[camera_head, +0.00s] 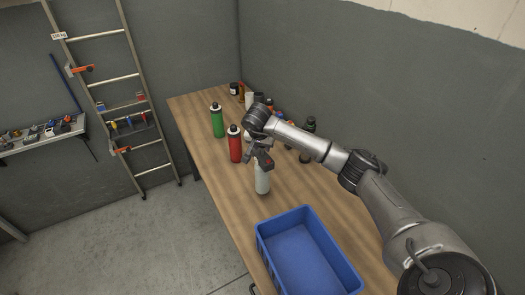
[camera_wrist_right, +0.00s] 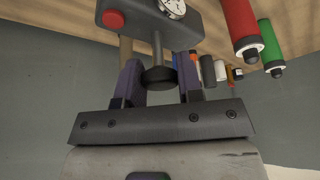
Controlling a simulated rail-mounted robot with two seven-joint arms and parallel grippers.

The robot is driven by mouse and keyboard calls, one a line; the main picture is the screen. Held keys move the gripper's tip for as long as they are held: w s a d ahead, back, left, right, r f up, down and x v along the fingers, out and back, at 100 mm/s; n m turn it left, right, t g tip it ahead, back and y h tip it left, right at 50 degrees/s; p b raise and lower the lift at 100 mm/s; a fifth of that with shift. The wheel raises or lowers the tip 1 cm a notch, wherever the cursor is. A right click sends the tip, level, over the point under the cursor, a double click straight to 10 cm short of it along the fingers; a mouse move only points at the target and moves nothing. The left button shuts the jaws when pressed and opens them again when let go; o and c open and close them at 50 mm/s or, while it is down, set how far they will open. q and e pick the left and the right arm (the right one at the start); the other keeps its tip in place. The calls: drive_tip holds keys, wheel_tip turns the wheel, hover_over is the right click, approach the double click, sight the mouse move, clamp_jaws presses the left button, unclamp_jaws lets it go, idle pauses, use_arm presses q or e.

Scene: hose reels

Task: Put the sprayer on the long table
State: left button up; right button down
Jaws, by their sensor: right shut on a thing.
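The sprayer (camera_head: 262,182) has a pale white body and a dark top with a red spot, seen in the head view over the long table (camera_head: 222,182). My right gripper (camera_head: 262,152) is directly above it, shut on its top. In the right wrist view the sprayer's grey head (camera_wrist_right: 150,20) shows a red button and a round gauge. Its stem and black knob lie between the fingers of my right gripper (camera_wrist_right: 160,72). The sprayer looks upright; I cannot tell whether its base touches the table. My left gripper is not in view.
A red bottle (camera_head: 235,146) and a green bottle (camera_head: 217,122) stand close behind the sprayer on the table. Several more bottles crowd the far end. A blue crate (camera_head: 262,248) stands at the near end. Bare wood shows between the crate and the bottles.

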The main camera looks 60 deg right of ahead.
drive_tip(key=shift+f, duration=1.5)
drive_tip(key=c, duration=0.8)
unclamp_jaws()
drive_tip(key=shift+f, duration=0.1)
drive_tip(key=v, duration=1.2)
drive_tip(key=shift+a, duration=0.1)
